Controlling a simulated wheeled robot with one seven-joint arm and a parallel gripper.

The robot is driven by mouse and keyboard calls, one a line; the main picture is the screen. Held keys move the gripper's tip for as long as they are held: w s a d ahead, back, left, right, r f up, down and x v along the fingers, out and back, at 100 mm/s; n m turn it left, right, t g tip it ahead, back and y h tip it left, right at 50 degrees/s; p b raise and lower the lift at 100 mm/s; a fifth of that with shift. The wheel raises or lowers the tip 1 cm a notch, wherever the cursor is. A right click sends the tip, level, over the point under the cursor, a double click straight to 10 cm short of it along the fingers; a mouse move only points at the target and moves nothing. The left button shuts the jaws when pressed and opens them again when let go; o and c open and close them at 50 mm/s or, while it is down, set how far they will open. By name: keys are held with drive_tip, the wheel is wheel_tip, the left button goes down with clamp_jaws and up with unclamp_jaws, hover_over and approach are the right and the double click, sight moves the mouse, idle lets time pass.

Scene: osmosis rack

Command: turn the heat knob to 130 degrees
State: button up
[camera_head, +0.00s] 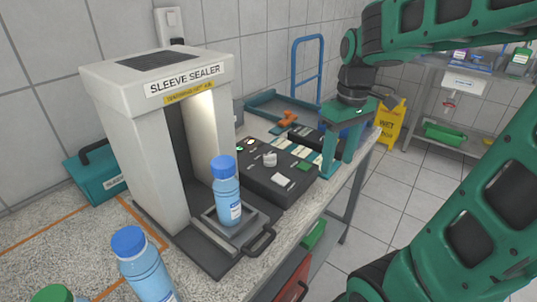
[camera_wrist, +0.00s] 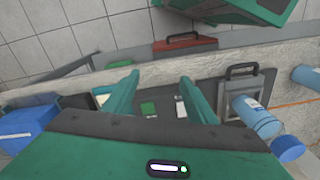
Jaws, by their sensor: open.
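The likely heat knob is a small round white knob (camera_head: 269,158) on top of a dark control box (camera_head: 262,183), beside the sleeve sealer. Its scale and pointer are too small to read. A green patch (camera_head: 303,166) and a white label (camera_head: 282,180) lie on the same box. My gripper (camera_head: 338,170) is open and empty, fingers pointing down, to the right of the box and apart from the knob. The knob is not visible there, probably hidden by my gripper body.
The sleeve sealer (camera_head: 165,140) stands left of the box, with a blue-capped bottle (camera_head: 227,195) on its tray. Another bottle (camera_head: 147,270) stands at the front. An orange object (camera_head: 288,118) and blue tray lie behind. A yellow wet-floor sign (camera_head: 390,122) stands beyond the bench.

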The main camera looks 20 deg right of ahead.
drive_tip(key=w+a+r+n, duration=0.25)
drive_tip(key=w+n, duration=0.25)
drive_tip(key=w, duration=0.4)
drive_tip(key=n, duration=0.8)
hover_over(270, 155)
wheel_tip(270, 155, down, 11)
drive_tip(key=shift+w, duration=0.1)
drive_tip(key=c, duration=1.1)
